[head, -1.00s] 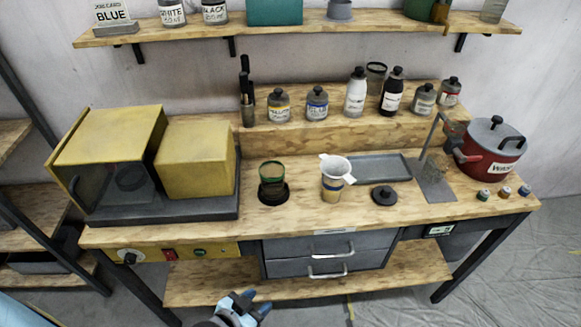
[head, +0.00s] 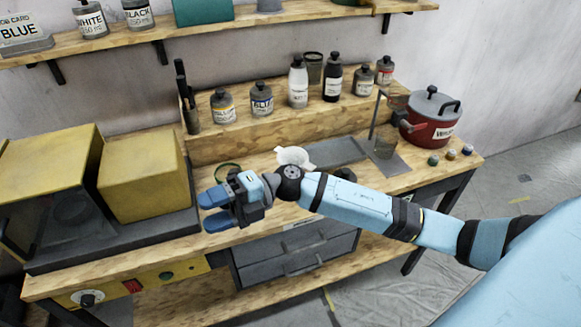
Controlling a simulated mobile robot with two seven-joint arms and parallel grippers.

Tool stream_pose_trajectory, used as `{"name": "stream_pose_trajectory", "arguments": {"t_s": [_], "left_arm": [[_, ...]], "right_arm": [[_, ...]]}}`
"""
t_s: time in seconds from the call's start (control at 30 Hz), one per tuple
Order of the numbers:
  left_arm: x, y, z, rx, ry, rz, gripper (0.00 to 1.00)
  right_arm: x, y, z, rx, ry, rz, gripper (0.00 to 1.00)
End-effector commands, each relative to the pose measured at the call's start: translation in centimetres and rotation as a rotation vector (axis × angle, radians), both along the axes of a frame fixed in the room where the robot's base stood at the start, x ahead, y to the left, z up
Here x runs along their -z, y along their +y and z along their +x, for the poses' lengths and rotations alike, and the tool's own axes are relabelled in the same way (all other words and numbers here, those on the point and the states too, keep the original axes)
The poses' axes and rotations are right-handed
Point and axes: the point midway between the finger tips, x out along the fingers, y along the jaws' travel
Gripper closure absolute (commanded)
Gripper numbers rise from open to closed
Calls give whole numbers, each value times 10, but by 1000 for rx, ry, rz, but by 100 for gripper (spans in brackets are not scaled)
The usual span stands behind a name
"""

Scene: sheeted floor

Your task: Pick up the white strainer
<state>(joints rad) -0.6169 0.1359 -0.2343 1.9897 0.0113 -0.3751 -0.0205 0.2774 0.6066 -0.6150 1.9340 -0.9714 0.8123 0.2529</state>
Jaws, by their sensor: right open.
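The white strainer (head: 294,156) rests on the workbench in the head view, behind my right wrist. Its bowl and a side tab show; the jar that it sat on earlier is now hidden by my arm. My right gripper (head: 212,210) is open and empty, in front of the bench's middle and to the left of the strainer, with its fingers pointing left. It does not touch the strainer in this view. My left gripper is not in view.
A green-rimmed glass (head: 228,170) is partly hidden behind my right gripper. A grey tray (head: 335,152), a metal stand (head: 388,162) and a red pot (head: 433,120) are to the right. Yellow boxes (head: 142,175) stand left. Several bottles line the raised shelf.

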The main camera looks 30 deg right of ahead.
Motion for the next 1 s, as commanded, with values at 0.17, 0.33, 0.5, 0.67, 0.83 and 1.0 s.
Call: {"name": "stream_pose_trajectory", "arguments": {"t_s": [0.17, 0.33, 0.5, 0.67, 0.83, 1.0], "left_arm": [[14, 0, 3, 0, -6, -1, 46], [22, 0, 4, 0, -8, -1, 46], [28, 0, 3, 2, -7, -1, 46], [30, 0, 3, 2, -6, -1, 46], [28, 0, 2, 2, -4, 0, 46], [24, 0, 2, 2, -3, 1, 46]], "right_arm": [[15, -52, 18, -265, -265, -531, 45], [12, -146, 53, -360, -347, -1071, 45], [-16, -229, 76, -334, -309, -1461, 45], [-33, -266, 81, -300, -265, -1624, 45], [-15, -272, 81, -298, -253, -1652, 45], [20, -272, 81, -300, -254, -1648, 45]]}}
